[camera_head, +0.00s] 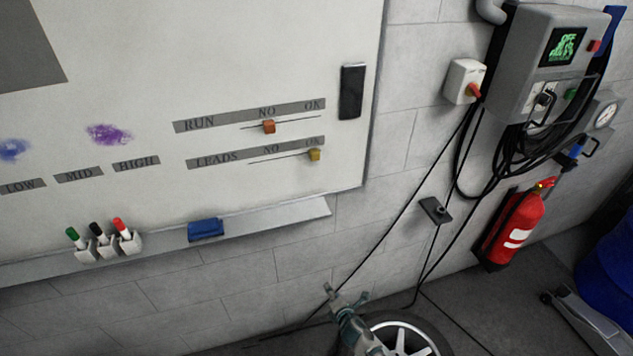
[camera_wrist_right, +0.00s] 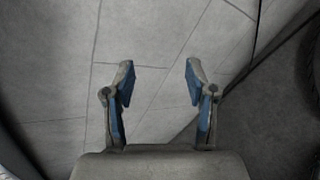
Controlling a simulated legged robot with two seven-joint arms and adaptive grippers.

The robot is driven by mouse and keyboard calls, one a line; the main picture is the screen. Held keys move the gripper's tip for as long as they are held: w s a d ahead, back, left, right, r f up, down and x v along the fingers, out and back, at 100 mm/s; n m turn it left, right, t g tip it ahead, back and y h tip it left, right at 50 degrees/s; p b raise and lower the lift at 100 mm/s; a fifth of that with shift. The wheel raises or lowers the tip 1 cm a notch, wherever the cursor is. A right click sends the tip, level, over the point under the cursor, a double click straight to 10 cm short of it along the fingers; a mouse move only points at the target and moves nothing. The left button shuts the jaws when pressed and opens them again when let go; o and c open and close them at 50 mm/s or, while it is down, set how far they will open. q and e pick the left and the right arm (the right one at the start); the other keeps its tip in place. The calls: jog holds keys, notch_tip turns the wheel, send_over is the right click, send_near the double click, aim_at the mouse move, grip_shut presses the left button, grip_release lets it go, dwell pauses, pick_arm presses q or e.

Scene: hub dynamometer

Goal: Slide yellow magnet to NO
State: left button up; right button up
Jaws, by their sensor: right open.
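An orange magnet (camera_head: 268,127) sits below NO in the RUN row above. My right gripper (camera_head: 347,294) is low in the head view, in front of the lower wall and near a wheel, well below and apart from the yellow magnet. In the right wrist view its two blue-padded fingers (camera_wrist_right: 160,82) are spread with nothing between them. My left gripper is in neither view.
The whiteboard's tray (camera_head: 270,218) juts out below the rows and holds a blue eraser (camera_head: 206,229) and several markers. A black block (camera_head: 352,91) is at the board's right edge. Cables, a fire extinguisher (camera_head: 513,225) and a wheel (camera_head: 405,335) are to the right.

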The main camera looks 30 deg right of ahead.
jog(key=w+d+r+n+t+h, duration=0.1)
jog(key=w+r+n+t, duration=0.15)
jog(key=r, duration=0.75)
jog(key=w+d+r+n+t, duration=0.1)
jog(key=w+r+n+t, duration=0.2)
jog(key=r, duration=0.8)
jog(key=n+t+h, duration=0.1)
jog(key=n+t, duration=0.3)
jog(key=n, duration=0.3)
send_near(315, 159)
jog(key=p+x, duration=0.1)
jog(key=x, duration=0.8)
jog(key=shift+w+d+r+p, duration=0.1)
jog(key=shift+w+d+p, duration=0.1)
jog(key=shift+p, duration=0.15)
jog(key=shift+a, duration=0.1)
grip_shut()
